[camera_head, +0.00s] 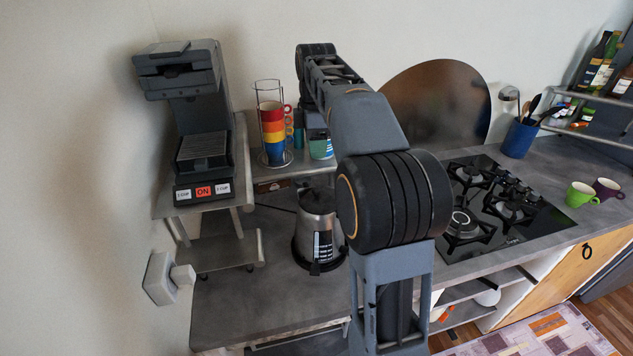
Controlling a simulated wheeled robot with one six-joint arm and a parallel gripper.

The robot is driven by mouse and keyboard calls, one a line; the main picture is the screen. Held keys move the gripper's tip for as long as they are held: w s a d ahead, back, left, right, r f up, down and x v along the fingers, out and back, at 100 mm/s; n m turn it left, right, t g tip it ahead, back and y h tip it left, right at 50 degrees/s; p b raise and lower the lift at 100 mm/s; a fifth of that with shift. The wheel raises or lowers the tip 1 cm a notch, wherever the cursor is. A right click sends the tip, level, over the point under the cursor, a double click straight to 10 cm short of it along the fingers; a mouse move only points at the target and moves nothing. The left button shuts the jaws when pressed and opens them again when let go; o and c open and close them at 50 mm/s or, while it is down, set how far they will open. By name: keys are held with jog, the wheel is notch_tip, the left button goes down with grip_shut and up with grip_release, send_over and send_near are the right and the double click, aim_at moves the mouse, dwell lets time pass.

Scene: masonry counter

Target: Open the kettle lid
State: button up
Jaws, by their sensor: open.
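The kettle (312,224) is a silver metal body on a dark round base, standing upright on the lower grey counter. Its top faces up, and its lid (317,200) looks shut, though it is small and dark in this view. A dark strip with pale marks runs down the kettle's front. My large elbow joint covers part of the kettle's right side. My forearm reaches up and away towards the wall, behind and above the kettle. My gripper cannot be made out; my arm hides that area, so its place relative to the lid does not show.
A coffee machine (190,85) stands on a shelf at left. Behind the kettle, a wire rack (258,95) holds stacked coloured cups. A gas hob (510,212) and green mug (580,194) are at right. Bare counter (235,300) lies left of the kettle.

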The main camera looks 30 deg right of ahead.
aim_at(316, 190)
notch_tip(316, 190, down, 13)
jog(key=shift+r, duration=0.15)
dwell(0.4)
jog(key=shift+c, duration=0.4)
grip_shut()
